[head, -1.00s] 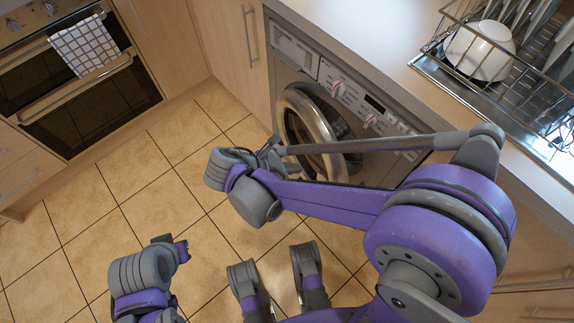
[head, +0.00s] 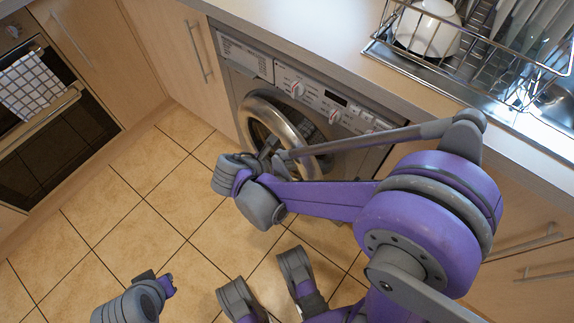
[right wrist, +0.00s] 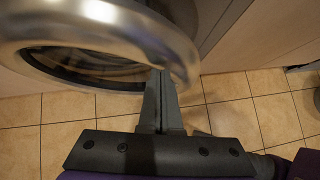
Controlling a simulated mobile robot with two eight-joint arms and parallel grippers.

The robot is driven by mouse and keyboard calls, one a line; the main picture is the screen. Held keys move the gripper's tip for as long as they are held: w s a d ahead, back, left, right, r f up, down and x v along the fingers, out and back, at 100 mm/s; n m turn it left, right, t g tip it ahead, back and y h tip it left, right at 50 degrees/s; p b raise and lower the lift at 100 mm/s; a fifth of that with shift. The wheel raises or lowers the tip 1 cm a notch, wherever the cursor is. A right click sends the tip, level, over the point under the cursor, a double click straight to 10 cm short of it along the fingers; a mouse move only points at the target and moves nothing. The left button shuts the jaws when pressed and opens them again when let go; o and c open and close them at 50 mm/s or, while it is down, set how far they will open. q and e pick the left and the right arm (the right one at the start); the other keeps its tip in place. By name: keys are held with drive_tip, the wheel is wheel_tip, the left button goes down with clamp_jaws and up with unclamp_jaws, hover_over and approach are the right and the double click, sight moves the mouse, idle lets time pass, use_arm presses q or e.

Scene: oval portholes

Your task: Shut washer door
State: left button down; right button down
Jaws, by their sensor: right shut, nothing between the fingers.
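The washer (head: 245,58) stands under the counter. Its round door (head: 256,108), with a thick silver rim, is ajar, standing out from the front with a dark gap at its right. The rim fills the top left of the right wrist view (right wrist: 178,45). My right gripper (head: 270,150) is shut and empty, its tips at the rim; it also shows in the right wrist view (right wrist: 160,75). I cannot tell whether the tips touch the rim. My right forearm hides part of the washer.
The counter (head: 330,50) runs above the washer, with a dish rack (head: 470,65) holding a white bowl (head: 428,27). Cabinets (head: 175,50) and an oven (head: 60,125) stand at the left. The tiled floor (head: 140,205) is clear.

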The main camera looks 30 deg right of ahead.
use_arm(q)
drive_tip(key=shift+s+a+r, duration=0.15)
drive_tip(key=shift+r, duration=0.05)
use_arm(e)
drive_tip(key=d+n, duration=0.1)
drive_tip(key=d, duration=0.6)
drive_tip(key=shift+w+d+r+t, duration=0.15)
drive_tip(key=shift+w+d+t, duration=0.25)
drive_tip(key=shift+w, duration=0.05)
drive_tip(key=shift+a, duration=0.1)
